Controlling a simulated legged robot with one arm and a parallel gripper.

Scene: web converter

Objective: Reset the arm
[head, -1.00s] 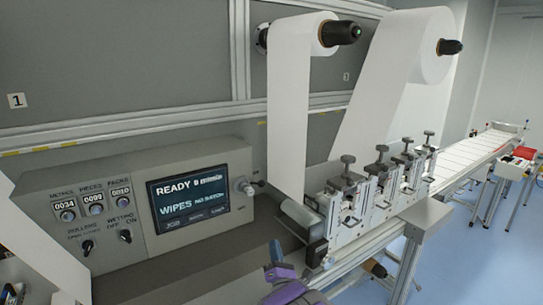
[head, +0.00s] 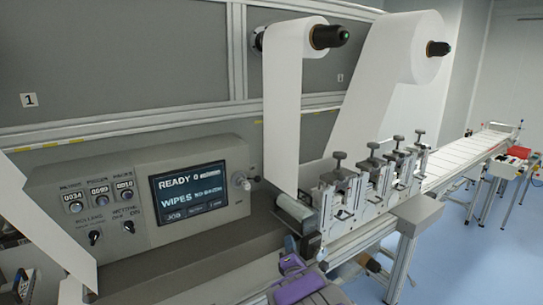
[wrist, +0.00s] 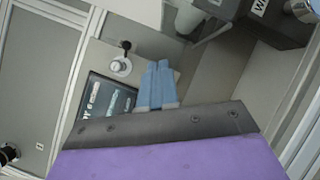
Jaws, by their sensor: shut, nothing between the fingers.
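My gripper (wrist: 157,70) shows in the wrist view as light blue fingers held close together, with nothing between them. A dark band and my purple arm part fill the bottom of that view. The fingers point toward the control panel, whose screen (wrist: 105,105) is at their left; a round knob (wrist: 121,66) also shows there. I cannot tell the distance to the panel. In the head view, my purple arm part shows low at the bottom, in front of the machine; the fingertips are not clear there.
The control panel (head: 120,210) has a lit READY screen (head: 188,195), counters and knobs. Two white web rolls (head: 418,45) hang above clamp units (head: 350,200). A conveyor (head: 470,150) runs to the back right, past a red box (head: 518,152). Blue floor (head: 470,265) is open at right.

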